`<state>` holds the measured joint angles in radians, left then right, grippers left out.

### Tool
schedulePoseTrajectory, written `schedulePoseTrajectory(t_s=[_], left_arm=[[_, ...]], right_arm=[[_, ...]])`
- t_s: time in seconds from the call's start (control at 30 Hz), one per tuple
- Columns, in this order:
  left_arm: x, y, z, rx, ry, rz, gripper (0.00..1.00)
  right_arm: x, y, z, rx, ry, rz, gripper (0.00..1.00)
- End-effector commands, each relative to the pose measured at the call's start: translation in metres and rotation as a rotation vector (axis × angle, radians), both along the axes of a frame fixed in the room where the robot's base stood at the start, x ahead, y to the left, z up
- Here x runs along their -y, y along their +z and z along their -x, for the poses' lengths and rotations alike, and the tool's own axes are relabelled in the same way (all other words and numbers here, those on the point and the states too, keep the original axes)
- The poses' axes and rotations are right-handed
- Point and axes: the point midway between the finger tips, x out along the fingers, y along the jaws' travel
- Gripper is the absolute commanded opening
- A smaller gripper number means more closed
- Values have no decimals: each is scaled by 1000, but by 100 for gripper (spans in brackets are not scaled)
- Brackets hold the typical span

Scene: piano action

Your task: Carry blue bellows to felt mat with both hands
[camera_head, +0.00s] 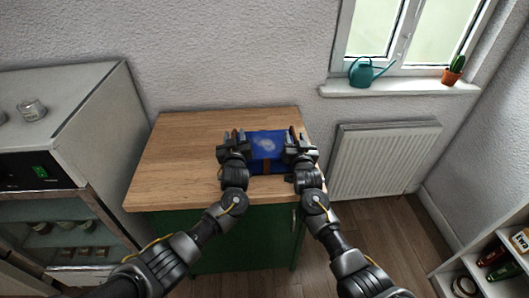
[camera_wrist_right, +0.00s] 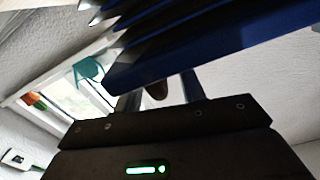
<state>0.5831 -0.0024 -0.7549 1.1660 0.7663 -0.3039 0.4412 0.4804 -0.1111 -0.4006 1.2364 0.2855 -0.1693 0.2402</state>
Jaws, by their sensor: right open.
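The blue bellows (camera_head: 267,143) are on or just above the wooden table, between my two grippers. My left gripper (camera_head: 235,137) is at their left end; its jaw gap is too small to tell. My right gripper (camera_head: 297,137) is at their right end and open. In the right wrist view its fingers (camera_wrist_right: 160,98) stand on either side of a brown handle-like piece (camera_wrist_right: 157,90). The blue bellows (camera_wrist_right: 225,35) with dark folds fill the top of that view. I cannot make out a felt mat.
The wooden table (camera_head: 180,150) is clear to the left of the bellows. A radiator (camera_head: 385,160) is on the wall at the right, with shelves (camera_head: 500,255) at the far right.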

Motion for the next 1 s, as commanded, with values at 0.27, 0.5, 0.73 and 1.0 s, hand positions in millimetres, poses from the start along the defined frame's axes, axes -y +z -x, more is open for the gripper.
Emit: schedulePoseTrajectory(t_s=[0.27,0.5,0.73,1.0], left_arm=[[0,0,0,0,0,0,26],[0,0,0,0,-1,0,0],[1,0,0,0,-1,0,0],[1,3,0,3,-2,2,0]], right_arm=[[0,0,0,0,0,0,27],[0,0,0,0,0,0,0],[0,0,0,0,1,-1,0],[-1,3,0,3,1,-2,0]])
